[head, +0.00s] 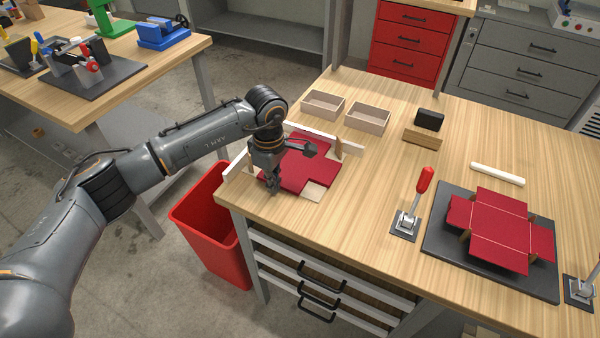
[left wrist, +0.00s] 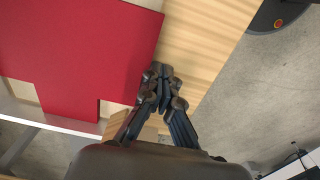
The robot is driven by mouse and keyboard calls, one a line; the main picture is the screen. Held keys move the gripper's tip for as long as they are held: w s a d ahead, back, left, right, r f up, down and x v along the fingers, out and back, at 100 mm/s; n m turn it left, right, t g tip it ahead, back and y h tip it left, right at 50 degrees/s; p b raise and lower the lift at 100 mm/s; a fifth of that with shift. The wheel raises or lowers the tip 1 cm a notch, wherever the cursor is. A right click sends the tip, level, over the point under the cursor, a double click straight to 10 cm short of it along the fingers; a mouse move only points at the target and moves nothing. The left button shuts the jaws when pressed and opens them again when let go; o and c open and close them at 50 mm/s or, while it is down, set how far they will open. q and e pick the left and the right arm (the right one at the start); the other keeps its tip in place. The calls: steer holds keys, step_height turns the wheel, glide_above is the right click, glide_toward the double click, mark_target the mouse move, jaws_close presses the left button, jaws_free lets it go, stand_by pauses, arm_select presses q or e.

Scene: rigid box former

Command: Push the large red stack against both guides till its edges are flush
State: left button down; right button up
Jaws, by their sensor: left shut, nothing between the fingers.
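The large red stack (head: 318,174) is a flat cross-shaped pile lying near the left end of the wooden bench. A white guide (head: 237,160) stands at its left and another white guide (head: 325,141) runs behind it. My arm hides part of the stack and guides, so I cannot tell whether the edges meet. My left gripper (head: 273,190) points down, shut and empty, at the stack's front left. In the left wrist view its fingertips (left wrist: 161,75) are beside the red stack's edge (left wrist: 85,45); I cannot tell if they touch. My right gripper is not in view.
Two open boxes (head: 322,106) (head: 367,118) stand behind the guides. A red-handled clamp (head: 408,222) and a dark plate (head: 440,247) with a red unfolded box (head: 498,228) are on the right. A red bin (head: 205,232) stands below the bench's left edge.

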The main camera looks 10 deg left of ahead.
arm_select(q)
step_height(320, 180, up, 9)
steer(key=s+p, duration=0.1)
steer(key=p, duration=0.3)
steer(key=shift+a+f, duration=0.2)
stand_by(0.6)
